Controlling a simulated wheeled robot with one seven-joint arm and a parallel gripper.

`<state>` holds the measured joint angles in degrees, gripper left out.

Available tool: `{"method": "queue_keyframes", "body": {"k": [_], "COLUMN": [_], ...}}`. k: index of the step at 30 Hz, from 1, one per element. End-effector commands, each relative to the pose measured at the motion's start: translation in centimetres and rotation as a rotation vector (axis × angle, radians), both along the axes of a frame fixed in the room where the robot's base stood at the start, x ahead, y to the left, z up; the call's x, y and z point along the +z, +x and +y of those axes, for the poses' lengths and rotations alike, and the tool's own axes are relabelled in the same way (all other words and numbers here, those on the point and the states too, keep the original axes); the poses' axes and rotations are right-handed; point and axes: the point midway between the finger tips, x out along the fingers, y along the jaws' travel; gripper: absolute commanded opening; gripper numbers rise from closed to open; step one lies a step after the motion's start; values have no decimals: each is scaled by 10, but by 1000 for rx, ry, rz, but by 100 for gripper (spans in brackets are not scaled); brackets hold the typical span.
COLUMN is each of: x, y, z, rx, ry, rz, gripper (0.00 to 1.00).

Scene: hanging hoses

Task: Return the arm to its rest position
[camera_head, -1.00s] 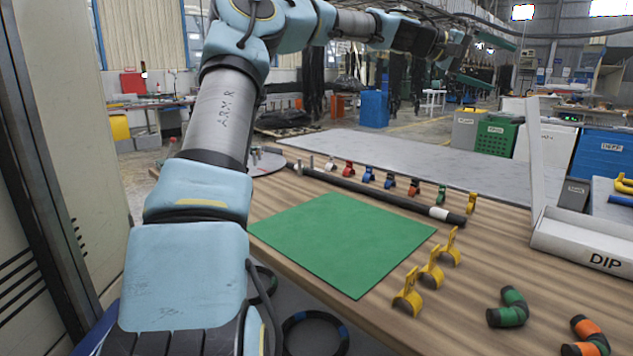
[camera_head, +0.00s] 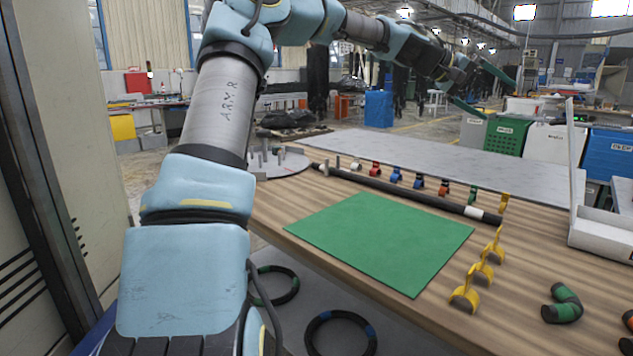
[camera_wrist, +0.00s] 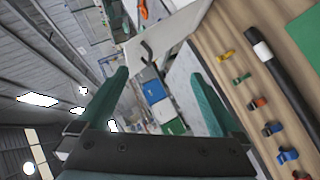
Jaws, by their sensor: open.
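My arm (camera_head: 215,110) rises on the left of the head view and reaches across the top to the right. My gripper (camera_head: 482,88) is at its end, in the air above the far side of the table. Its two green fingers are apart with nothing between them. The wrist view also shows my gripper (camera_wrist: 158,76) open and empty, tilted, with the hall roof on the left and the table on the right.
The wooden table (camera_head: 350,190) bears a green mat (camera_head: 380,240), a black bar (camera_head: 420,197), small coloured clips and yellow hooks (camera_head: 482,270). A white tray (camera_head: 600,235) stands at right. Black rings (camera_head: 342,318) lie below the table's near edge. A cabinet (camera_head: 50,180) stands close at left.

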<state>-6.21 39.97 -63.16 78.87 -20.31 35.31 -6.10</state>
Motion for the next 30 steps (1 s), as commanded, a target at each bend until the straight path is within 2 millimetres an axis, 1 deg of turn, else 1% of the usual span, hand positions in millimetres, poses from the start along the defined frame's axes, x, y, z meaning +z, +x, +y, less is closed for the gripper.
{"method": "queue_keyframes", "body": {"k": [1,5,7,8,11,12,14,15,17,18,20,21,23,24,27,30], "x": [-13,-51,-75,-86,-126,-144,-170,-185,-204,-215,-228,-235,-244,-249,-258,-265], "y": [-4,-11,-15,-16,-23,-26,-30,-35,-42,-48,-58,-67,-80,-90,-115,-142], "z": [3,16,29,36,69,88,122,147,186,213,253,279,314,336,381,416], "rx": [1,8,15,19,36,45,65,78,101,115,141,156,181,194,228,255], "ry": [36,145,213,245,371,431,524,583,667,719,790,834,888,920,978,1021], "rz": [-10,-43,-62,-70,-102,-114,-131,-140,-151,-154,-155,-152,-146,-139,-121,-97], "gripper": [100,100,100,100,100,100,100,100,100,100,100,100,100,100,100,100]}}
